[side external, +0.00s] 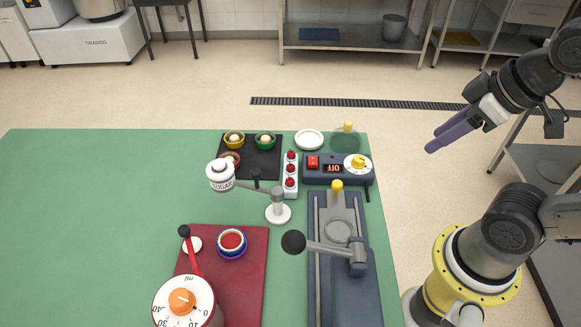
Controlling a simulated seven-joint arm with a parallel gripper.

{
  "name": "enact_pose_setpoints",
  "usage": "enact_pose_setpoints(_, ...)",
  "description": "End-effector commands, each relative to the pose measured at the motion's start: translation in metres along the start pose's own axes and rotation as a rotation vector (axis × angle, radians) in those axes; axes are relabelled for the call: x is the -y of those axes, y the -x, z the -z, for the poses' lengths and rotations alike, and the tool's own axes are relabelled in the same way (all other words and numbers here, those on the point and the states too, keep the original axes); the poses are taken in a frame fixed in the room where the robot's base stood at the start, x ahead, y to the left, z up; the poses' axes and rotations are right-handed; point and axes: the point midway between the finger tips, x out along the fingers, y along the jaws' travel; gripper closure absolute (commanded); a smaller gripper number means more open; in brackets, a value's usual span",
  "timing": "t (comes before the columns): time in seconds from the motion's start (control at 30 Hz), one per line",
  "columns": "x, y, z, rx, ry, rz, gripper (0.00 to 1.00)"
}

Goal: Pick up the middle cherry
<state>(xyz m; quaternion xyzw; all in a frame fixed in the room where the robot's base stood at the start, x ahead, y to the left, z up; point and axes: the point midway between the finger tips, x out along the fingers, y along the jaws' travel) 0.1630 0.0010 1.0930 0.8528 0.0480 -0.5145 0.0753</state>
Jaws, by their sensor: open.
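The middle cherry (290,169) lies between the far cherry (291,155) and the near cherry (290,183). My gripper (433,141), with purple fingers, is open and empty. In the picture it is raised to the right of the table, well apart from the cherries.
A dark control box (320,178) with a red switch and dial stands right of the holder. A black tray (262,168) with several small bowls is on its left. The table's left is clear.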

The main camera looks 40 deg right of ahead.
Motion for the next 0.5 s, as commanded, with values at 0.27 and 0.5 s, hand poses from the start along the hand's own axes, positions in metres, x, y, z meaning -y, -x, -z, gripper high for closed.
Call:
enact_pose_setpoints(0.27, -0.003, 0.019, 0.083, -0.002, 0.600, 0.056, 0.58)
enact_pose_setpoints(0.5, -0.002, -0.023, 0.172, 0.055, 1.071, 0.194, 0.58)
